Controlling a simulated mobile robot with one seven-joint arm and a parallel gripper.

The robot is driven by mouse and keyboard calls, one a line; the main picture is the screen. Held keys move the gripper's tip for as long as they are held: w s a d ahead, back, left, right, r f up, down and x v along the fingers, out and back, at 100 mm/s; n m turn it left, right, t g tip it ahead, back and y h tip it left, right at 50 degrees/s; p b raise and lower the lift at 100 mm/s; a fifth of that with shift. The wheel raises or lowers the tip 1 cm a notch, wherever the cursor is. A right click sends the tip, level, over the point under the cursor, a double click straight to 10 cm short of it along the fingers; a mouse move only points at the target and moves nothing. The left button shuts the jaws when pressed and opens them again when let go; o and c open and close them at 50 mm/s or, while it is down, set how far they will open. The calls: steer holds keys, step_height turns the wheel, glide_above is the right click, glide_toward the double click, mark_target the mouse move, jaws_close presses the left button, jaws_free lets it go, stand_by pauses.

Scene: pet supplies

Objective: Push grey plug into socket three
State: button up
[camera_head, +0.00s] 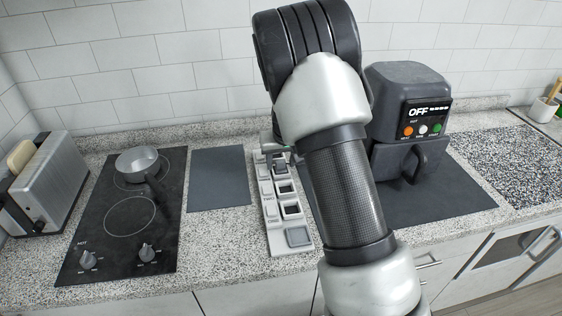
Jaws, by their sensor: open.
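A pale socket strip (273,238) lies lengthwise on the counter, left of my arm. Square dark openings with pale rims show along its right side, including one in the middle (286,187) and one nearer the front (292,210). Smaller raised pale pieces line its left side. A dark grey block (281,169), possibly the grey plug, shows toward the strip's far end; I cannot tell whether it is seated. My gripper (272,143) is open, above the far end of the strip and mostly hidden behind my arm.
A cooktop (100,225) with a small pot (138,160) and a toaster (48,185) stand left. A bare dark mat (219,180) lies between cooktop and strip. A black appliance reading OFF (408,105) stands on another mat (440,196) to the right.

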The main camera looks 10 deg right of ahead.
steer(key=c, duration=1.1)
steer(key=o, duration=1.1)
steer(key=shift+s+r, duration=0.15)
steer(key=shift+r, duration=0.35)
steer(key=s+r+y+p, duration=0.1)
steer(key=s+r, duration=0.6)
steer(key=r, duration=0.3)
steer(key=s+r+p, duration=0.1)
steer(key=s+r, duration=0.7)
steer(key=r, duration=0.3)
steer(key=shift+t+h, duration=0.5)
steer(key=s+r+p, duration=0.1)
steer(key=s+r, duration=0.1)
steer(key=s, duration=0.5)
steer(key=s+r, duration=0.2)
steer(key=s, duration=0.5)
steer(key=s+r+p, duration=0.1)
steer(key=s+r, duration=0.1)
steer(key=s, duration=0.5)
steer(key=shift+r+p, duration=0.15)
steer(key=shift+p, duration=0.15)
